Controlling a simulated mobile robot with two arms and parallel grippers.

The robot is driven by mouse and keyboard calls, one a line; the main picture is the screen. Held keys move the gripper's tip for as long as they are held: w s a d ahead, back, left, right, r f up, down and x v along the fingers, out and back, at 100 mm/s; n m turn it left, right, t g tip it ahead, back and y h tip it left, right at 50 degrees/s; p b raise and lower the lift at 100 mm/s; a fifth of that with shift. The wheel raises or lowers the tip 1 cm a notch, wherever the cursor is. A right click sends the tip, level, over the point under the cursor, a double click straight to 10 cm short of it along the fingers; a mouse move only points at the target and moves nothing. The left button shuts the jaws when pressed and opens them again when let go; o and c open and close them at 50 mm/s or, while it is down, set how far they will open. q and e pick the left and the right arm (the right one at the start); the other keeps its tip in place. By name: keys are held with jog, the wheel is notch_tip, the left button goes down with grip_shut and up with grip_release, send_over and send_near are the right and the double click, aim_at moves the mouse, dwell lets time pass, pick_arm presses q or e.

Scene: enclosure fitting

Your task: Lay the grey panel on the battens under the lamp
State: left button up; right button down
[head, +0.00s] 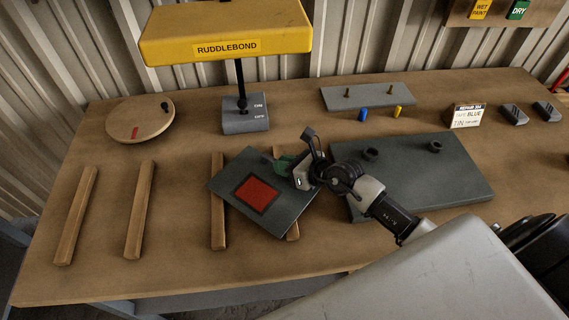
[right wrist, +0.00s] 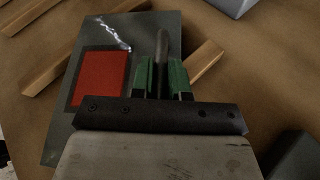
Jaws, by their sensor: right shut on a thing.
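The grey panel (head: 237,204) has a red square in a dark border and lies askew above a pair of battens. My right gripper (head: 285,165) is shut on it near its upper right edge. In the right wrist view the panel (right wrist: 145,30) shows at left beside the green fingers (right wrist: 161,78). One batten (head: 217,177) shows past the panel's left side; another (head: 293,228) is mostly hidden. I cannot tell whether the panel touches them. Two bare battens (head: 75,215) (head: 139,210) lie further left. The yellow lamp (head: 225,32) stands behind. My left gripper is not in view.
A grey slab with two dark rings (head: 440,180) lies right of the panel. A round wooden disc (head: 140,120) is back left. A grey plate with pegs (head: 368,95), blue and yellow pieces, and a sign card (head: 466,116) stand at the back. The table between the battens is clear.

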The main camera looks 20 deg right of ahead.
jog(key=shift+f, duration=0.15)
jog(key=c, duration=1.1)
grip_release()
jog(key=shift+r, duration=0.2)
jog(key=shift+s+d, duration=0.2)
jog(key=shift+s, duration=0.1)
jog(key=b+v, duration=0.1)
jog(key=v, duration=1)
jog(key=shift+r, duration=0.2)
